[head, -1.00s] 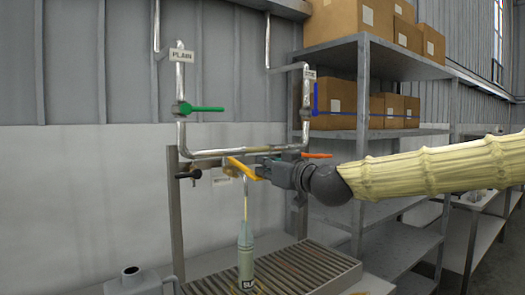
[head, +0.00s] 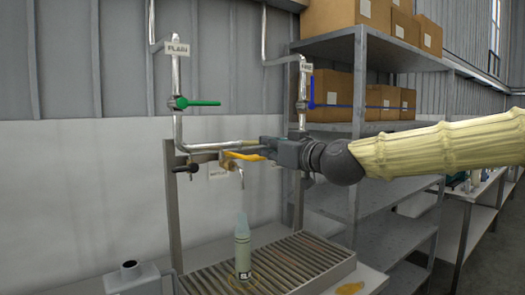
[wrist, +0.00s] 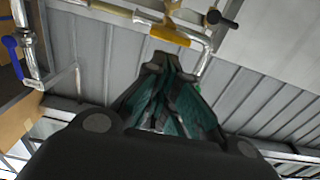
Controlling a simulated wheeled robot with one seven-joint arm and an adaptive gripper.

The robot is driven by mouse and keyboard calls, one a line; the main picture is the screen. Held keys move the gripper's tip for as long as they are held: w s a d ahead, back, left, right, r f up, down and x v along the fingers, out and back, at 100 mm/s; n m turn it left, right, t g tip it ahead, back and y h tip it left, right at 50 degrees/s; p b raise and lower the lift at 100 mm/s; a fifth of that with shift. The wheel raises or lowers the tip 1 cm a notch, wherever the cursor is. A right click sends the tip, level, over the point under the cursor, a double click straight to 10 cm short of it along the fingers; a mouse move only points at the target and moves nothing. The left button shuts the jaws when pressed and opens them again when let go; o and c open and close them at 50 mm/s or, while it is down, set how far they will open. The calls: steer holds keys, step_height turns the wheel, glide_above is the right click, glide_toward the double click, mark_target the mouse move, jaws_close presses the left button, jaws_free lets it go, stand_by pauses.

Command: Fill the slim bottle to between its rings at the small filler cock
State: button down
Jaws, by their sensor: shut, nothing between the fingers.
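The slim bottle (head: 243,255), pale green with a dark label low down, stands upright on the slatted drip grate (head: 300,262) under the small filler cock's spout (head: 241,178). I cannot make out its rings or its liquid level. The cock's yellow lever (head: 243,156) lies about level, and no stream shows below the spout. My gripper (head: 262,149) is shut and empty, at the lever's right end; I cannot tell whether it touches. In the wrist view the closed fingers (wrist: 160,62) point towards the yellow lever (wrist: 168,34).
A green-handled valve (head: 198,103) is on the left pipe marked PLAIN, a blue-handled valve (head: 313,105) on the right pipe. A black knob (head: 187,168) sits left of the cock. Shelves with cardboard boxes (head: 335,96) stand at the right. A grey vessel (head: 130,275) is front left.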

steer(key=b+v, duration=0.1)
steer(key=v, duration=0.6)
steer(key=shift+s+d, duration=0.15)
steer(key=shift+d, duration=0.05)
stand_by(1.4)
